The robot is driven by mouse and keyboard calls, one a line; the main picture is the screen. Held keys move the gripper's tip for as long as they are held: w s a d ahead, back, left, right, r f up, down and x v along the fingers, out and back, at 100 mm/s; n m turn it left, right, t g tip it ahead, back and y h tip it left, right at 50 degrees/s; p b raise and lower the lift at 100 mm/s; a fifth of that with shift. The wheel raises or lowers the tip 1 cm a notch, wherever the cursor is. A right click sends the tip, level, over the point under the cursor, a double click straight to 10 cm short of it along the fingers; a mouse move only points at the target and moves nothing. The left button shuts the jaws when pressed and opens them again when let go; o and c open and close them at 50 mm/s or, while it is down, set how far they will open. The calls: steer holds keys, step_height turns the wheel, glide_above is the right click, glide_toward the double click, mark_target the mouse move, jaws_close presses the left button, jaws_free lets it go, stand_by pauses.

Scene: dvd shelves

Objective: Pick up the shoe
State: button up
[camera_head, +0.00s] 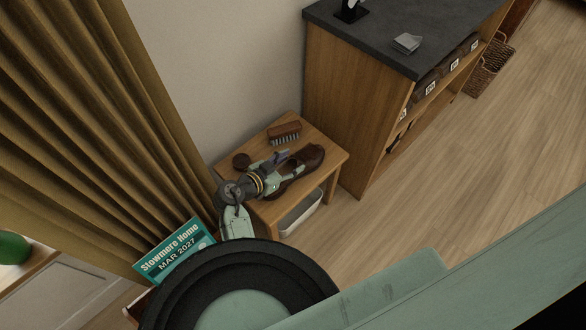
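A dark brown leather shoe (309,158) lies on a small wooden side table (333,155), toward the table's right side. My gripper (281,160) is low over the tabletop, right beside or over the shoe's left part. The gripper and wrist hide some of the shoe. The gripper's fingers are small and overlap the shoe, so I cannot tell whether they touch it or how far apart they are.
A brush (284,132) and a small round brown item (241,160) share the tabletop. A white bin (300,213) stands beneath. A tall wooden shelf unit (340,120) is close on the right, a wall behind, a curtain (90,120) left.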

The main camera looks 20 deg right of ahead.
steer(key=c, duration=0.9)
steer(key=shift+c, duration=0.7)
steer(key=shift+d+r, duration=0.1)
